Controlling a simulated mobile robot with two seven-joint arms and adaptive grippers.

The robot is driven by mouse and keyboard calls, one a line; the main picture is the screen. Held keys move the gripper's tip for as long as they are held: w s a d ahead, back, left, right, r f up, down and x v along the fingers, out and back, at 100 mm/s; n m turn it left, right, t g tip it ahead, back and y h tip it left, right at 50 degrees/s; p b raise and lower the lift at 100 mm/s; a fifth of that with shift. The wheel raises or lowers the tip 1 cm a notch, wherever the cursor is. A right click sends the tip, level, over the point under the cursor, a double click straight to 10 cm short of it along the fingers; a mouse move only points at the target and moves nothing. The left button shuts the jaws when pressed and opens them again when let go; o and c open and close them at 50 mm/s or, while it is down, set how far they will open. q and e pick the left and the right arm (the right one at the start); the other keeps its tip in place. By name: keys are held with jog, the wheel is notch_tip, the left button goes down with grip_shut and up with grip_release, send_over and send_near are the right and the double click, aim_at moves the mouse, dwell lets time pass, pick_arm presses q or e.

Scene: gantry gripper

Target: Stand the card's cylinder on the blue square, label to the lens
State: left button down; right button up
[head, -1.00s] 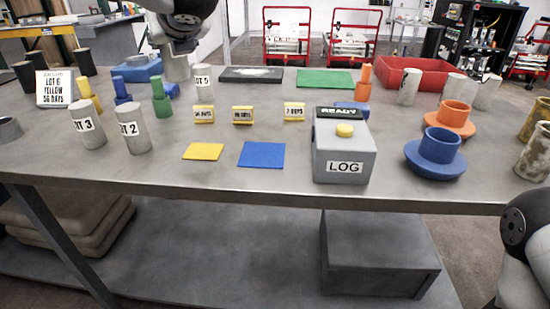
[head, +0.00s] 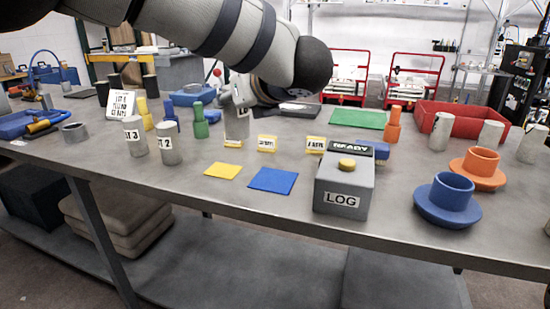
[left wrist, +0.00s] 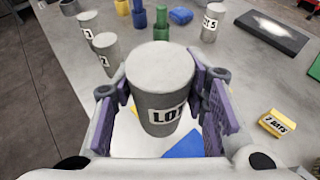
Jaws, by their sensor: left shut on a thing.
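The card (head: 121,104) at the back left appears to read LOT 6, yellow, 56 days; its print is small. My left gripper (head: 240,93) is over the middle of the table, behind the blue square (head: 273,180). In the left wrist view it is shut on a grey cylinder (left wrist: 160,75), which is upright between the purple finger pads. Its label shows "LO" and a cut-off part; the number is turned away. In the head view a grey cylinder (head: 237,123) shows under the gripper, its label not readable. The blue square lies bare. My right gripper is out of view.
A yellow square (head: 223,170) lies left of the blue one, with small yellow day tags (head: 267,143) behind. The grey LOG box (head: 343,185) stands close on the right. Cylinders LOT 3 (head: 135,137) and LOT 2 (head: 170,143) stand left, coloured bottles behind them.

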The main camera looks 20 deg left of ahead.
pick_arm(q)
jog(key=d+f, duration=0.2)
jog(key=f, duration=0.1)
jog(key=w+d+f, duration=0.1)
jog(key=d+f, duration=0.1)
jog(key=f, duration=0.1)
jog(key=w+d+f+b, duration=0.1)
jog(key=d+f, duration=0.2)
jog(key=f, duration=0.1)
jog(key=shift+r, duration=0.1)
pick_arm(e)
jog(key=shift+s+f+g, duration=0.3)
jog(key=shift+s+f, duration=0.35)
pick_arm(q)
jog(key=c, duration=1)
grip_release()
jog(key=shift+f, duration=0.25)
jog(key=shift+o, duration=0.2)
jog(key=shift+r, duration=0.15)
jog(key=v, duration=1.2)
jog(key=shift+p, duration=0.45)
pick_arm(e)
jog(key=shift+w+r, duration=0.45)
